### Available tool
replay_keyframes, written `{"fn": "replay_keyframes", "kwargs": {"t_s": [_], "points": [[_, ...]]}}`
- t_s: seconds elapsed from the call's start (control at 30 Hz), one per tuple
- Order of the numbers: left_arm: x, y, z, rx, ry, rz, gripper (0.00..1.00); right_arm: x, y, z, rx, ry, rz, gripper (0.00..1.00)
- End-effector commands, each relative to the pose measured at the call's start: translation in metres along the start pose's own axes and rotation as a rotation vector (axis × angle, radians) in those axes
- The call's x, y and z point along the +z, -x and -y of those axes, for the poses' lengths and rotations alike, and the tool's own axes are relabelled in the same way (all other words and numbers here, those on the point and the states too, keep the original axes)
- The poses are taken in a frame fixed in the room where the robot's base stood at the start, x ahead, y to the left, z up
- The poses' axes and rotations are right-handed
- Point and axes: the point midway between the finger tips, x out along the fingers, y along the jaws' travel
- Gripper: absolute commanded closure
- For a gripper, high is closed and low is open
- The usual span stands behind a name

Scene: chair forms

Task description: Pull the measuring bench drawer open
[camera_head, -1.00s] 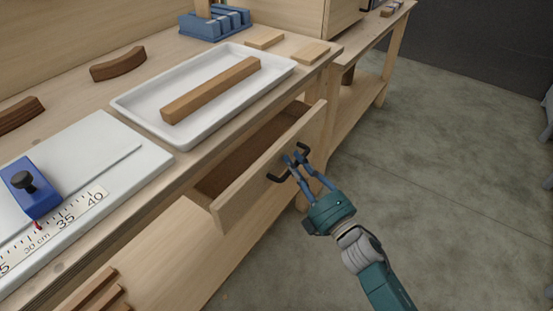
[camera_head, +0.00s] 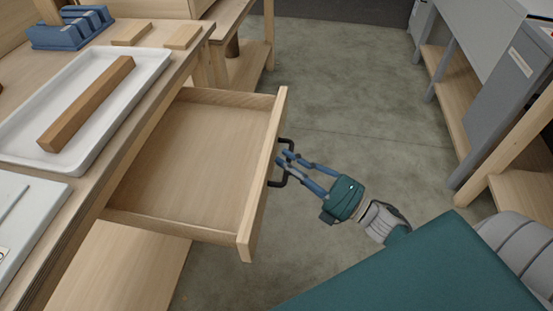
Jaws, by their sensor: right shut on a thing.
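The measuring bench drawer (camera_head: 192,158) stands well out from under the bench top, and its bare wooden inside shows empty. Its black bar handle (camera_head: 272,183) is on the front panel (camera_head: 262,180). My right gripper (camera_head: 287,161) is at the handle, shut on it, with its blue fingers reaching in from the right. The middle of the handle is partly hidden by the fingers. My left gripper is not in view.
A white tray (camera_head: 98,113) with a wooden bar (camera_head: 87,104) lies on the bench top above the drawer. A blue rack (camera_head: 68,30) and two small wood pieces stand behind. A grey cabinet (camera_head: 503,100) stands at the right. Open floor (camera_head: 350,90) lies between.

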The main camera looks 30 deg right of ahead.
Motion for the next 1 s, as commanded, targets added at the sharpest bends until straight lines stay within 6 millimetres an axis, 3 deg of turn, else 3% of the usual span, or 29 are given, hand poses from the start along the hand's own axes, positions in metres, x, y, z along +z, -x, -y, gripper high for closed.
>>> {"fn": "replay_keyframes", "kwargs": {"t_s": [0.33,0.37,0.43,0.77,1.0], "points": [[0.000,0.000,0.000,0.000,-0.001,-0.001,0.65,-0.001,0.002,0.002,-0.004,-0.003,-0.001,1.00],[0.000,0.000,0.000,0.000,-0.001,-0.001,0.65,-0.001,0.002,0.002,-0.004,-0.003,-0.001,0.77],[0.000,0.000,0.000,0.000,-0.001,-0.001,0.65,0.000,0.002,0.002,-0.004,-0.002,0.000,0.64],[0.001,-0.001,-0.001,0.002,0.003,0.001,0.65,0.000,0.004,0.001,-0.002,-0.001,0.001,0.64],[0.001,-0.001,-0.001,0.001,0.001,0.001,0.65,0.000,0.040,0.003,-0.007,-0.003,0.003,0.64]]}}
